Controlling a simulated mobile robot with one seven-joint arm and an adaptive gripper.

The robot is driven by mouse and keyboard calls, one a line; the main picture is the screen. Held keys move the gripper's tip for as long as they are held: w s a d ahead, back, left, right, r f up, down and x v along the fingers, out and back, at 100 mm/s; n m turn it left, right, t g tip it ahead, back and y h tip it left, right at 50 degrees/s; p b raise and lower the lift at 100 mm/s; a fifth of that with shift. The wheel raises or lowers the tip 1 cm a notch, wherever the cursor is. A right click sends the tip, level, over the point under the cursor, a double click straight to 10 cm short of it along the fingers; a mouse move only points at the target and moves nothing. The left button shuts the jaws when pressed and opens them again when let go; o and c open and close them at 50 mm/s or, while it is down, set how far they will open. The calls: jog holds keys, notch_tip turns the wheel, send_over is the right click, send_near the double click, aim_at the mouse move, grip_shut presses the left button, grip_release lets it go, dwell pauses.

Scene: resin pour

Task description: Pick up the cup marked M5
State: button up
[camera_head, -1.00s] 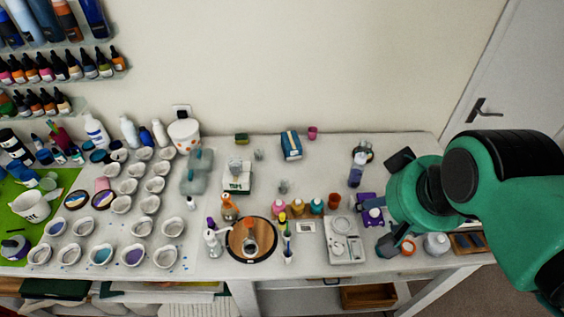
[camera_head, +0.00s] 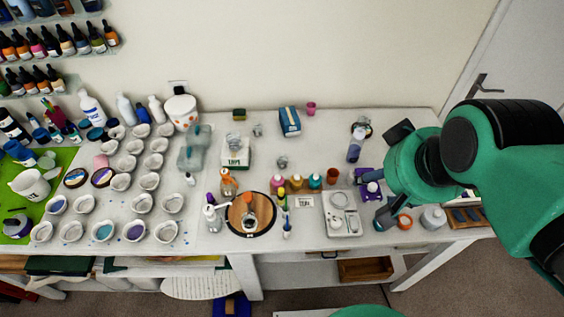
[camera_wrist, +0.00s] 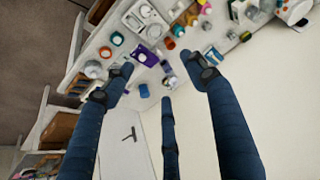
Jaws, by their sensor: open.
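Several white cups stand in rows on the left half of the table, such as one at the front (camera_head: 168,232) and one farther back (camera_head: 149,181). Some hold blue or purple contents. No marking is legible, so I cannot tell which cup is M5. My gripper (camera_head: 388,175) is open and empty at the table's right end, far from the cups. In the wrist view my gripper (camera_wrist: 160,75) shows spread dark-blue fingers with nothing between them. I cannot make out the rows of cups in that view.
A wooden turntable (camera_head: 251,213), a white scale (camera_head: 343,213) and small coloured bottles (camera_head: 296,183) stand between the cups and my gripper. A purple item (camera_head: 370,183) is beside the gripper. A green mat (camera_head: 62,160) lies far left.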

jog(key=w+a+f+m+g+p, duration=0.15)
jog(key=w+a, duration=0.25)
jog(key=w, duration=0.7)
jog(key=w+a+f+g, duration=0.1)
jog(key=w+a+f, duration=0.2)
jog(key=w, duration=0.7)
jog(key=w+a+f+g+p, duration=0.1)
jog(key=w+a+f, duration=0.4)
jog(key=w+f, duration=0.2)
jog(key=w+a+f+p, duration=0.1)
jog(key=w+a+f, duration=0.5)
jog(key=f, duration=0.5)
jog(key=shift+w+f+m+g, duration=0.15)
jog(key=shift+w+m+g, duration=0.2)
jog(key=shift+w, duration=0.3)
